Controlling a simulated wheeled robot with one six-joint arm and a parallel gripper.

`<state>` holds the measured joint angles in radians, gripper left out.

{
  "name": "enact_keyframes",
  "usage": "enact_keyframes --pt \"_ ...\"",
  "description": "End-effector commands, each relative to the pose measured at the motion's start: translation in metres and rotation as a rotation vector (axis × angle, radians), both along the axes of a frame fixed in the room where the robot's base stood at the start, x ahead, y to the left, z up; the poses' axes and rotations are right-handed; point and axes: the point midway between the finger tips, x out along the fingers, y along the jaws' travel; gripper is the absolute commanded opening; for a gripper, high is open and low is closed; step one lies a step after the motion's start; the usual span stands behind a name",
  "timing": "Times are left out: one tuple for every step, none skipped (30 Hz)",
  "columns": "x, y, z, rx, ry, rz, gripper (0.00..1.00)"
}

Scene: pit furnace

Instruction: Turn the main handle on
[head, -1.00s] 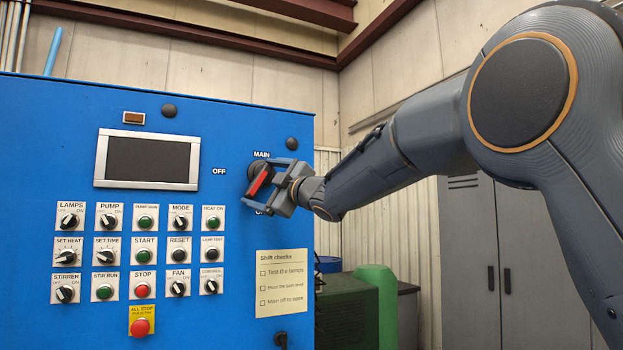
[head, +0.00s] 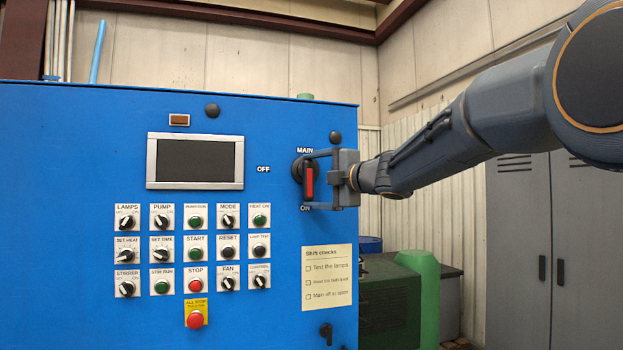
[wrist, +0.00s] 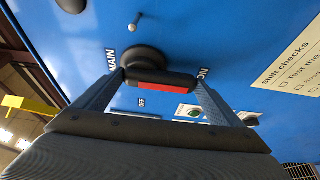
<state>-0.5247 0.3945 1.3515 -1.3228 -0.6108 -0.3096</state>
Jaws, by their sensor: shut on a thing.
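The main handle (head: 309,181) is a black rotary handle with a red stripe, at the upper right of the blue panel (head: 80,200). It stands upright in the head view, its lower end toward the ON label (head: 305,208). The OFF label (head: 263,169) is to its left. My gripper (head: 322,180) comes from the right and is shut on the handle. In the wrist view the handle (wrist: 165,84) lies between the two fingertips, its round black base behind it. The handle's far side is hidden.
Several small knobs and buttons fill the panel's left and middle, with a red all-stop button (head: 195,319) below. A screen (head: 195,161) sits above them. A paper checklist (head: 327,277) is under the handle. A green object (head: 420,290) and grey lockers (head: 550,250) stand at the right.

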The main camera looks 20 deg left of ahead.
Motion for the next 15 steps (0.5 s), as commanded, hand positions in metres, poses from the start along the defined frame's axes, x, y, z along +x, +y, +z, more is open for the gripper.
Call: enact_keyframes --pt "-0.0011 0.0008 0.0005 -0.005 -0.008 0.003 0.5" --pt "-0.0009 0.0005 0.0005 -0.005 -0.009 0.003 0.5" --pt "-0.0006 0.0003 0.0004 -0.007 -0.009 0.003 0.5" --pt "-0.0006 0.0002 0.0003 -0.007 -0.01 0.002 0.5" --pt "-0.0004 0.0001 0.0003 -0.007 -0.01 0.002 0.5" --pt "-0.0003 -0.0001 0.0002 -0.007 -0.01 0.002 0.5" --pt "-0.0002 -0.0002 0.0002 -0.008 -0.011 0.002 0.5" --pt "-0.0001 -0.0003 0.0002 -0.008 -0.011 0.001 0.5" --pt "0.0 -0.0004 0.0002 -0.008 -0.011 0.001 0.5" --pt "0.0001 -0.0005 0.0002 -0.008 -0.011 0.001 0.5" --pt "0.0002 -0.0005 0.0002 -0.008 -0.012 0.001 0.5" --pt "0.0002 -0.0007 0.0002 -0.008 -0.012 0.0 0.95" --pt "0.0004 -0.0008 0.0002 -0.008 -0.011 0.0 1.0" --pt "0.0005 -0.0009 0.0002 -0.008 -0.011 0.0 1.0" --pt "0.0006 -0.001 0.0002 -0.007 -0.01 0.0 1.0"
